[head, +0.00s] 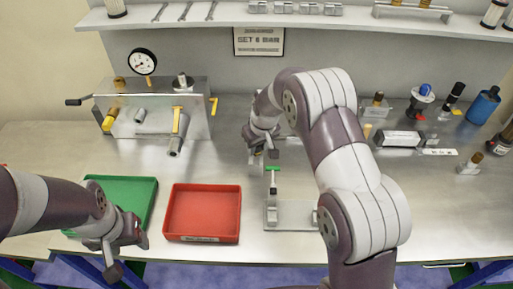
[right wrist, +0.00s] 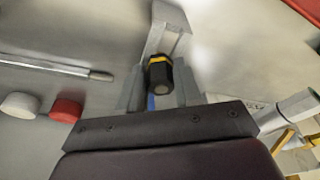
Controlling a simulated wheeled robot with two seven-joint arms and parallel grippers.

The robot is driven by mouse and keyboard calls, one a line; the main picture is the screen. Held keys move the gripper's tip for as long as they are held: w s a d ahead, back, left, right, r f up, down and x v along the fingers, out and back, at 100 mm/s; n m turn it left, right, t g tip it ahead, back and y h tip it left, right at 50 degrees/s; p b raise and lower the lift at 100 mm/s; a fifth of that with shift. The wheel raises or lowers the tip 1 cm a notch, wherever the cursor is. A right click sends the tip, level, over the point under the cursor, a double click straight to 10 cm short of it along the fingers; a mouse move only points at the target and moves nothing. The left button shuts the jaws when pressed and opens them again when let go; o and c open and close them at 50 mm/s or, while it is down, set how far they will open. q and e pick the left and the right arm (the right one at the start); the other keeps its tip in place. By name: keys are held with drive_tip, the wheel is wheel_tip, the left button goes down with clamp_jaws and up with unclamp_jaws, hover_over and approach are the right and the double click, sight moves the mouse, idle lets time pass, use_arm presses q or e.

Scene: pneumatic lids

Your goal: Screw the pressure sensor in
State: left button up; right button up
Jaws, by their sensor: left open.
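My right gripper (head: 262,143) is above the table, right of the valve block. In the right wrist view its fingers (right wrist: 158,88) are on both sides of a black cylindrical part with a yellow band (right wrist: 158,75) and appear to touch it. This may be the pressure sensor; its far end is hidden behind the part itself. The steel valve block (head: 160,110) stands at the back left with a dial gauge (head: 143,62), yellow handles and fittings.
A green tray (head: 148,196) and a red tray (head: 203,212) lie at the front left. Several fittings and a blue canister (head: 483,104) stand on the right. A shelf (head: 225,17) spans the back.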

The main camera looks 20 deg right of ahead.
drive_tip(key=shift+c, duration=0.7)
drive_tip(key=shift+r+p, duration=1.75)
drive_tip(key=shift+r, duration=0.55)
